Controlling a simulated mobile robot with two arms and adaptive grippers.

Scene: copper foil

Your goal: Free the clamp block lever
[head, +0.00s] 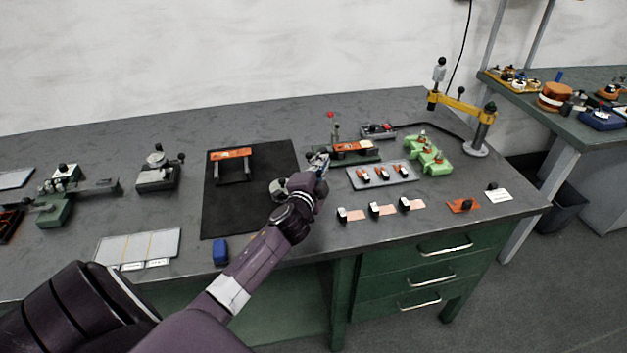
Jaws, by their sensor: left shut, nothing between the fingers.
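A green fixture (370,159) with an orange bar (358,146) on top stands mid-bench. An upright lever (335,130) with a red knob rises at its left end; I cannot tell for certain that this is the clamp block lever. My left gripper (320,160) is shut and empty. It is at the fixture's left end, just below the lever in the picture, and hides part of that end. Whether it touches the fixture is not clear. My right gripper is not in view.
A black mat (225,205) with an orange-topped stand (231,154) lies left of my left gripper. A grey tray (381,182) with several orange parts is to its right. A yellow jointed arm (462,105) stands at the back right.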

